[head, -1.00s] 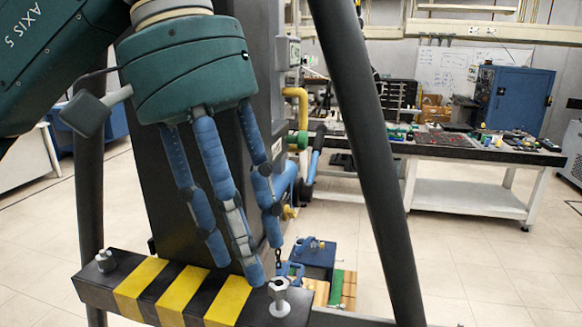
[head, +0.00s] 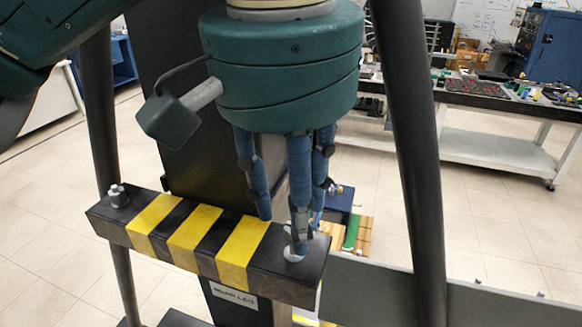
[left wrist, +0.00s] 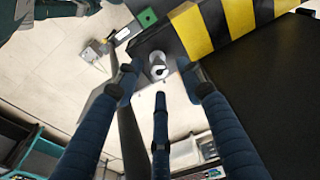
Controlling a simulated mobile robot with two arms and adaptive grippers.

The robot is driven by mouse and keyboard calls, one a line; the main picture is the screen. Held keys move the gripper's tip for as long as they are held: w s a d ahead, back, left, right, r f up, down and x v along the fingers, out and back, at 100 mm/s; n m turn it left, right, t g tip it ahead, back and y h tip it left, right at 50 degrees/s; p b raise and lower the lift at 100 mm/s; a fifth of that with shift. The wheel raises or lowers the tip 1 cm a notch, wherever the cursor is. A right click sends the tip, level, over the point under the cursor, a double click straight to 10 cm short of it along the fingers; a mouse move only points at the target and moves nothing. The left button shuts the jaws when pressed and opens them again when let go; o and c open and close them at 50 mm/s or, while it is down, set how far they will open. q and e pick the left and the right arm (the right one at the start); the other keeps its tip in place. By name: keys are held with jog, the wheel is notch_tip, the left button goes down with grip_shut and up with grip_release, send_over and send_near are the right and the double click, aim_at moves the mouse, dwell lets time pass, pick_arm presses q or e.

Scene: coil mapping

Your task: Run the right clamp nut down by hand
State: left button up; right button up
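The striped clamp bar (head: 285,276), black and yellow, lies across in front of a dark column. The right clamp nut's pale base (head: 294,255) shows at the bar's right end in the head view; my fingers hide most of the rest. In the left wrist view the metal right clamp nut (left wrist: 158,68) stands between the fingertips. My left gripper (head: 294,228) points down over it. Its three blue fingers are spread around the nut, with visible gaps in the left wrist view (left wrist: 158,80). The left clamp nut (head: 119,196) stands at the bar's left end. My right gripper is not in view.
A dark slanted post (head: 408,160) stands just right of my left gripper, and another post (head: 101,110) stands at the left. A grey rail (head: 500,305) runs right from the bar. A workbench (head: 490,106) is far behind.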

pick_arm(q)
jog(key=shift+f, duration=0.75)
grip_shut()
jog(key=m, duration=0.3)
jog(key=shift+f+m+h, duration=0.1)
jog(key=shift+m+h, duration=0.2)
jog(key=m, duration=0.3)
jog(key=shift+w+a+f+g, duration=0.1)
jog(key=shift+a+g, duration=0.05)
jog(key=shift+g, duration=0.25)
jog(key=m, duration=0.3)
jog(key=shift+h, duration=0.3)
jog(key=shift+m+g, duration=0.3)
jog(key=shift+m, duration=0.6)
